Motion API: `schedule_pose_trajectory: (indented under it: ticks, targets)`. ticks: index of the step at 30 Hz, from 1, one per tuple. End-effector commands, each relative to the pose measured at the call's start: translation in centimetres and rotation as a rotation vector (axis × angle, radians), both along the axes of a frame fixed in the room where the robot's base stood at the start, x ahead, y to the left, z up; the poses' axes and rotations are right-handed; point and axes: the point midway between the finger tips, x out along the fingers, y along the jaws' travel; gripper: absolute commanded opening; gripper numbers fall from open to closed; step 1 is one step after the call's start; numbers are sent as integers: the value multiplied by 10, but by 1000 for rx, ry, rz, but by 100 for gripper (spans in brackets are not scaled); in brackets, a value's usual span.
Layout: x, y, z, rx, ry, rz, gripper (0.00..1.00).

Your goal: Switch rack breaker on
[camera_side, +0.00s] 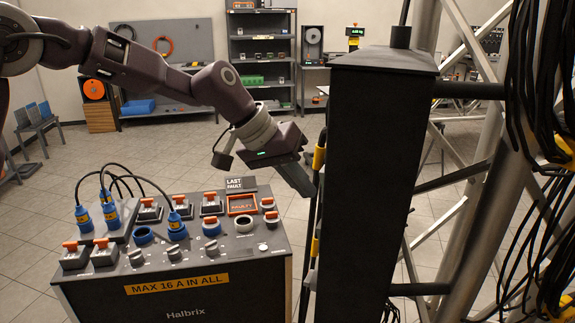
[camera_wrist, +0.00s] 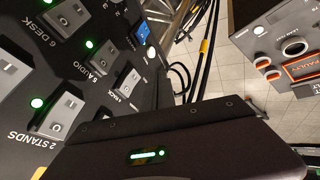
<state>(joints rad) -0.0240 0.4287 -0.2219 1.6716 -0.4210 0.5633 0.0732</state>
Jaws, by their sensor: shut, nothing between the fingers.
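The breaker panel shows in the wrist view as a dark face with grey rocker switches and labels. The rack breaker (camera_wrist: 129,78) is a grey rocker beside the small label reading RACK, near the middle of that view; no lit lamp shows clearly beside it, and its position is too small to tell. In the side view my gripper (camera_side: 299,181) is shut and empty, pointing down to the right, close to the left side of a tall dark box (camera_side: 370,180). I cannot tell whether it touches. Its dark body (camera_wrist: 170,140) fills the bottom of the wrist view.
Breakers labelled desk (camera_wrist: 66,17), audio (camera_wrist: 103,57) and stands (camera_wrist: 62,112) surround the rack one; several green lamps glow there. A power console (camera_side: 185,265) with blue plugs and orange switches stands below my arm. Black cables (camera_side: 540,100) hang at right by metal truss.

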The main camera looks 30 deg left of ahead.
Motion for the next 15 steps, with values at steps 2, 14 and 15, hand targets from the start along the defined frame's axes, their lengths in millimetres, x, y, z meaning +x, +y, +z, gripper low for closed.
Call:
schedule_pose_trajectory:
  ticks: [2, 14, 15]
  targets:
    - [2, -16, -1, 0, -1, -4, 0]
    - [6, -39, -4, 0, -1, 1, 0]
    - [6, -39, -3, 0, -1, 1, 0]
